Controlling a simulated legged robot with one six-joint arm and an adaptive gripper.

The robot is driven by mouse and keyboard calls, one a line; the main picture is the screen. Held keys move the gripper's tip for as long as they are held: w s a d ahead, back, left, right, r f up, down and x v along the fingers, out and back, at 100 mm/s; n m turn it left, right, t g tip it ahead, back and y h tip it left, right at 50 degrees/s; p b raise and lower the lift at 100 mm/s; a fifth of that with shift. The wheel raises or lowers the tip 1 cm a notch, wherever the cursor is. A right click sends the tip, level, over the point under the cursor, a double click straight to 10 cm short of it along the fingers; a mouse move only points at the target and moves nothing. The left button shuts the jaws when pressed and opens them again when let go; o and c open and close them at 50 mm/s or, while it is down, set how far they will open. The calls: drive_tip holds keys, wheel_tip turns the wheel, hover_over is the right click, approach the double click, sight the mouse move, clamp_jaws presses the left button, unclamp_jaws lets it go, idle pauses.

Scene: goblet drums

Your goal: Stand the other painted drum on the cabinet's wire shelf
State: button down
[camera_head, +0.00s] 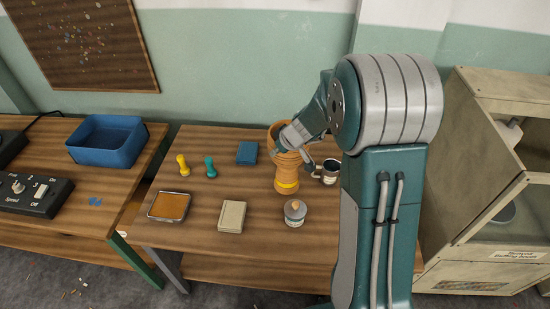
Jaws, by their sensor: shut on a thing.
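An orange goblet drum (287,183) with a yellow band near its foot stands upright on the wooden table, towards the back. My gripper (301,158) is shut on the drum's right side, below its wide open top. My arm comes down from the right, and the fingers are small and partly hidden. No wire shelf can be made out. No second painted drum is clearly seen.
A pale booth (454,140) with a "buffing booth" label stands at right. A dark mug (329,172) and lidded jar (295,214) are close to the drum. An orange pad (169,206), a beige block (232,216) and a blue bin (107,150) are left.

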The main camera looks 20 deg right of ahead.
sight(276, 158)
drive_tip(key=shift+w+f, duration=0.3)
drive_tip(key=shift+f, duration=1.6)
drive_tip(key=c, duration=0.8)
unclamp_jaws()
